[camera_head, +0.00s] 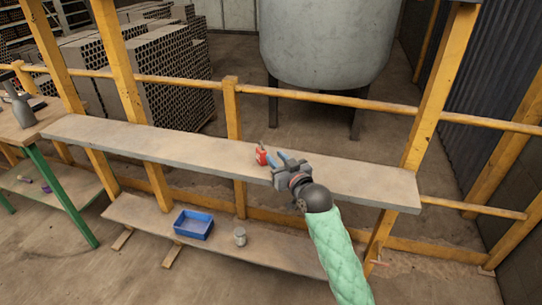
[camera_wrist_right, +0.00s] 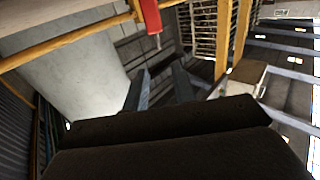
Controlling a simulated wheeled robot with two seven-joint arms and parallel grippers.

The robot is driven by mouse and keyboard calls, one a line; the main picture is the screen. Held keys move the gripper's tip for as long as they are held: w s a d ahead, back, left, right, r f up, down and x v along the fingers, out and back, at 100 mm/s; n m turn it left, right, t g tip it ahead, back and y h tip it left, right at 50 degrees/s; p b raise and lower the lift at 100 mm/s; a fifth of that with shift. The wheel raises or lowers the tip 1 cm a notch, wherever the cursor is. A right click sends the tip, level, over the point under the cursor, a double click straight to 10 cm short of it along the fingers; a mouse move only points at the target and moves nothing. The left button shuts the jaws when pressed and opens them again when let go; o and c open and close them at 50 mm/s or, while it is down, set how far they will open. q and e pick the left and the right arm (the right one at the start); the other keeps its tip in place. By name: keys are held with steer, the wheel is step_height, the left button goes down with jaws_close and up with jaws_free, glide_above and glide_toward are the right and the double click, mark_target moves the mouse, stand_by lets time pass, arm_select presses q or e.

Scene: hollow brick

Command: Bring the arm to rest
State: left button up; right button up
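My right gripper (camera_head: 277,157) is over the upper plank shelf (camera_head: 185,145). Its two fingers stand apart with nothing between them in the right wrist view (camera_wrist_right: 161,75). A small red object (camera_head: 261,156) with a thin tip stands on the plank, just left of the fingers in the head view. It also shows in the wrist view (camera_wrist_right: 151,16), beyond the fingertips and apart from them. My left gripper is not in view.
Yellow posts and rails (camera_head: 436,90) frame the shelves. A big grey tank (camera_head: 325,45) stands behind. A green-legged table (camera_head: 36,122) with a grey bottle is at left.

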steer(key=shift+s+d, duration=0.25)
steer(key=shift+s, duration=0.25)
steer(key=s+d+f+m+g+h, duration=0.1)
steer(key=s+d+f+g+h, duration=0.2)
steer(key=s+f, duration=0.7)
steer(key=s+d+f+m+g+h, duration=0.1)
steer(key=s+d+f+g+h, duration=0.15)
steer(key=s+d+f, duration=0.5)
steer(key=s+d+f+m+g+h, duration=0.1)
steer(key=s+d+f+g, duration=0.25)
steer(key=s, duration=0.85)
steer(key=s+d+f+g+h, duration=0.25)
steer(key=s+f+g, duration=0.2)
steer(key=s, duration=0.75)
steer(key=s+a+f, duration=0.1)
steer(key=a+f, duration=0.1)
steer(key=f, duration=1.5)
steer(key=s+a+f+g+y, duration=0.1)
steer(key=s+a+f, duration=0.1)
steer(key=f, duration=1.5)
steer(key=shift+a+y, duration=0.15)
steer(key=shift+y, duration=0.15)
